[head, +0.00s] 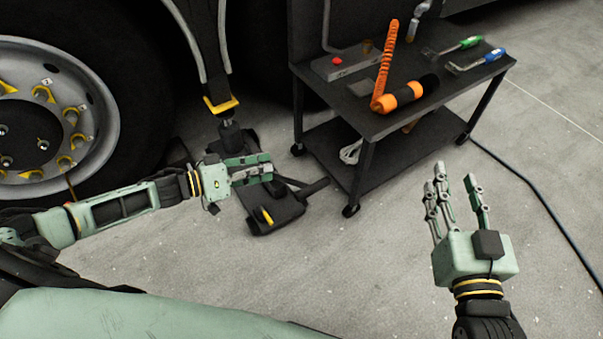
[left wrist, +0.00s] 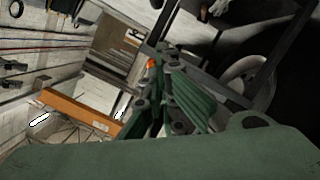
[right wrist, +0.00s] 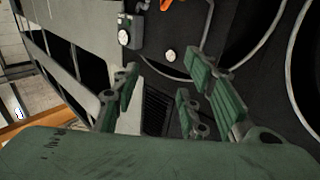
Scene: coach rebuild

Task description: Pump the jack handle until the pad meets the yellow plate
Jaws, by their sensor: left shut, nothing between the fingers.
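The black jack (head: 270,215) stands on the floor beside the large wheel. A dark bar, apparently its handle (head: 314,187), sticks out to the right. The yellow plate (head: 221,105) hangs above the jack's dark upright (head: 231,132); I cannot tell whether the pad touches it. My left gripper (head: 268,168) is shut and empty, over the jack in the head view and hiding part of it; I cannot tell whether it touches the handle. Its fingers also show together in the left wrist view (left wrist: 168,85).
The wheel (head: 45,120) bounds the left. A dark cable (head: 535,190) crosses the floor at right, where the floor is otherwise clear.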

